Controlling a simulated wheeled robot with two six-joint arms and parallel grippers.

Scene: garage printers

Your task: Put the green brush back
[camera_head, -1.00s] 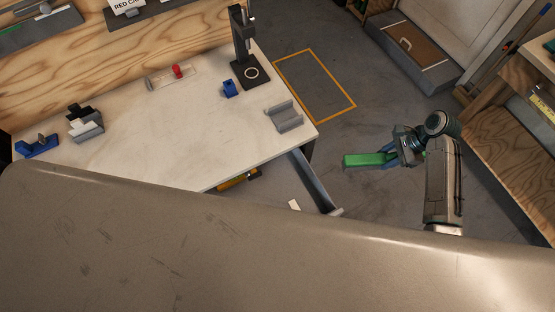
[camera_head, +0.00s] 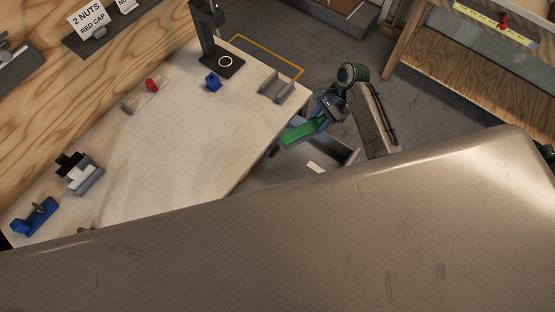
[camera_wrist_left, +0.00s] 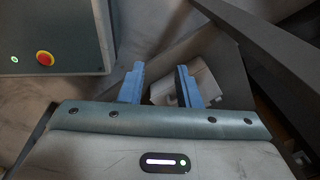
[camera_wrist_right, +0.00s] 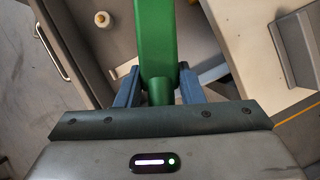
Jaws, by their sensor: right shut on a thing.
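The green brush (camera_head: 303,131) is in my right gripper (camera_head: 321,119), over the open drawer near the right end of the workbench. In the right wrist view the green brush (camera_wrist_right: 157,40) runs straight up from between the blue fingers of the right gripper (camera_wrist_right: 158,82), which are shut on its narrower part. Its bristles do not show clearly. My left gripper (camera_wrist_left: 160,72) shows only in the left wrist view, with its blue fingers apart and nothing between them.
The workbench (camera_head: 180,150) holds a grey U-shaped holder (camera_head: 276,88) at its right corner, a small blue block (camera_head: 212,82), a black stand (camera_head: 222,62) and a red piece (camera_head: 151,85). The open drawer (camera_head: 352,156) sticks out, with a pale piece (camera_head: 316,167) inside.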

